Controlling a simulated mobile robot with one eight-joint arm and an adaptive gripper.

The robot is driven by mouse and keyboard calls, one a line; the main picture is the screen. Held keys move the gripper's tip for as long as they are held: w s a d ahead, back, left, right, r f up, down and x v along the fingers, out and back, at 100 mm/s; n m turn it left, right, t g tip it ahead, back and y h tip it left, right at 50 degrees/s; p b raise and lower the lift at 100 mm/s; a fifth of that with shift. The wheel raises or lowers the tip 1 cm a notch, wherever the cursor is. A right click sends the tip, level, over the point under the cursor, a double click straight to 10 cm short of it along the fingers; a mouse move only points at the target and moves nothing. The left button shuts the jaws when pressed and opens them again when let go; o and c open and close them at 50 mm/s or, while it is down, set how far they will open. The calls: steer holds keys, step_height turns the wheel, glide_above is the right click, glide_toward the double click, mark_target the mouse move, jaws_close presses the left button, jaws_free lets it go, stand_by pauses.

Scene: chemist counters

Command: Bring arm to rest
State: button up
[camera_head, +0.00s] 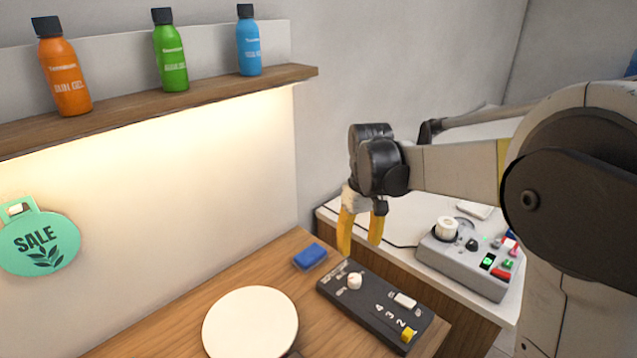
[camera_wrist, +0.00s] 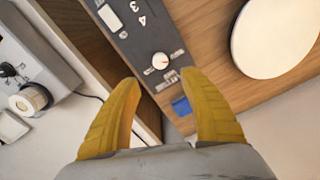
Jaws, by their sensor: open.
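My gripper (camera_head: 360,234) has two yellow fingers. It is open and empty, pointing down above the back right part of the wooden counter, near the dark control panel (camera_head: 376,306). In the wrist view the fingers (camera_wrist: 162,108) stand apart, with the panel's white knob (camera_wrist: 160,61) and the blue block (camera_wrist: 181,106) showing beyond and between them. My arm reaches in from the right, bent at the wrist. Nothing is held.
A white round plate (camera_head: 250,324) and a blue block (camera_head: 310,256) lie on the wooden counter (camera_head: 150,335). A grey device (camera_head: 465,262) stands on the white counter at right. A shelf (camera_head: 200,98) holds orange (camera_head: 66,78), green (camera_head: 171,58) and blue (camera_head: 249,48) bottles.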

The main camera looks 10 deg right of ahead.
steer(key=s+r+m+t, duration=0.3)
steer(key=s+t, duration=0.4)
steer(key=s, duration=1.3)
steer(key=shift+r, duration=0.3)
steer(key=shift+a, duration=0.1)
